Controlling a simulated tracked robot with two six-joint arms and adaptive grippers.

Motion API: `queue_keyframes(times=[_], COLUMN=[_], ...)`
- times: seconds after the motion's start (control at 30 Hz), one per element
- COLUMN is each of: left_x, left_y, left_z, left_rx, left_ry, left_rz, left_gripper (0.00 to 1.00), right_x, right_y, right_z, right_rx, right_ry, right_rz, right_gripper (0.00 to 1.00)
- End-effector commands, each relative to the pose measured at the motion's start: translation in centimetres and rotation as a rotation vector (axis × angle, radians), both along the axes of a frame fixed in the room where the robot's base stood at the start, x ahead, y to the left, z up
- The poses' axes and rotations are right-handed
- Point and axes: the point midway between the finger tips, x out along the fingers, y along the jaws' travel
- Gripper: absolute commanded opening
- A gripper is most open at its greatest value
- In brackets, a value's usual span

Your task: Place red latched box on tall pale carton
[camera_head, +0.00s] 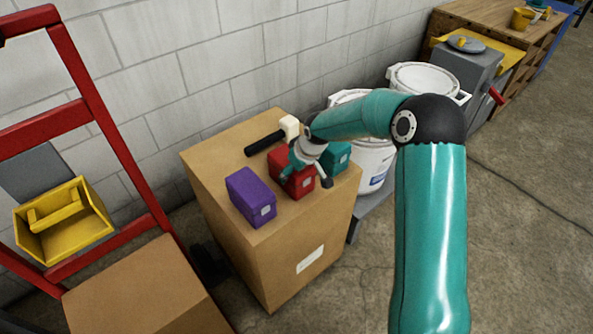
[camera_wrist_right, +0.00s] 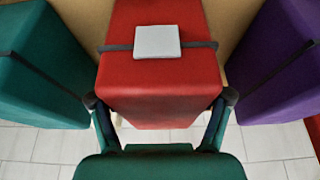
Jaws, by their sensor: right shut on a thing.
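The red latched box (camera_head: 291,172) is at the top of a tall pale carton (camera_head: 285,262), between a purple box (camera_head: 250,197) and a teal box (camera_head: 337,158). Whether it touches the carton top or sits just above it, I cannot tell. My right gripper (camera_head: 305,176) is shut on the red box from above, hiding part of it. In the right wrist view the red box (camera_wrist_right: 160,82), with its pale latch plate, lies between the two fingers of the right gripper (camera_wrist_right: 160,100). My left gripper is not in view.
A mallet (camera_head: 265,143) with a pale head lies behind the red box. White buckets (camera_head: 375,165) stand right of the carton. A red hand truck (camera_head: 95,100), a yellow bin (camera_head: 62,217) and a lower carton (camera_head: 140,290) are at left. A block wall is close behind.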

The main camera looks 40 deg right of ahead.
Motion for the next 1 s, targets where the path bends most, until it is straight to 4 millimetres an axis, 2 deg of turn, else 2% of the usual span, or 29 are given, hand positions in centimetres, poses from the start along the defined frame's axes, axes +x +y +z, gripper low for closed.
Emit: queue_keyframes(times=[0.2,0.23,0.33,0.37,0.77,1.0], left_x=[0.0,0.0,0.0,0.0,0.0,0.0], left_y=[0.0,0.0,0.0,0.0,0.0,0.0], left_z=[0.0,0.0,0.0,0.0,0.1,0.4], left_rx=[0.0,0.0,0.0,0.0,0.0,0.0], left_ry=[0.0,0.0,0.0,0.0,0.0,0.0], left_rz=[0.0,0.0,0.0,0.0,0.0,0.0], left_gripper=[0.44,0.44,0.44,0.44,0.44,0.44], right_x=[0.0,0.0,0.0,0.0,-0.1,-1.2], right_y=[0.0,0.0,0.0,0.0,0.0,-0.1], right_z=[0.1,0.0,0.0,0.0,0.4,3.3], right_rx=[-0.001,0.0,0.0,0.0,0.0,-0.002], right_ry=[-0.002,0.001,0.001,0.001,0.0,-0.003], right_rz=[0.001,0.001,0.001,0.001,0.001,0.001], right_gripper=[0.26,0.81,0.98,1.0,1.0,1.0])
